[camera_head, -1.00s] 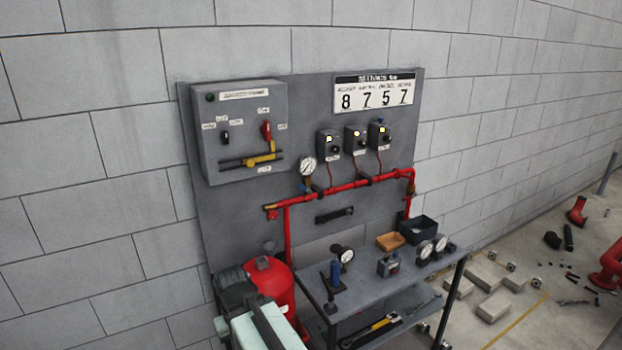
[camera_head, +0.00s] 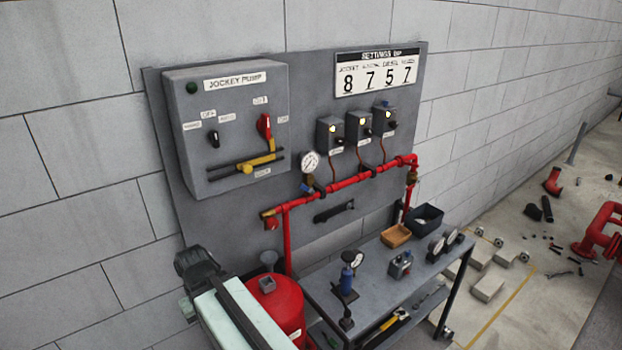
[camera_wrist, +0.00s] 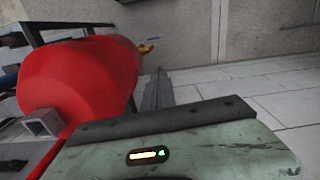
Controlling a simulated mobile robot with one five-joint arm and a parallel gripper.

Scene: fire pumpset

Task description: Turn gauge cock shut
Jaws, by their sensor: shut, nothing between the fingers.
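The pressure gauge (camera_head: 310,162) has a round white dial and stands above the red pipe (camera_head: 345,184) on the grey panel. Its small cock (camera_head: 308,187) sits just below the dial, at the pipe, with a dark blue lever. The lever's exact angle is too small to tell. My gripper shows in the wrist view (camera_wrist: 157,88) as narrow grey fingers, shut and empty, beyond my pale green wrist housing. In the head view my arm is at the lower left, in front of the panel and well apart from the cock. The cock is not visible in the wrist view.
A red tank (camera_head: 275,305) stands right beside my arm; it also fills the left of the wrist view (camera_wrist: 80,75). A grey bench (camera_head: 375,285) with loose gauges and bins stands below the pipe. A jockey pump box (camera_head: 230,125) hangs left of the gauge.

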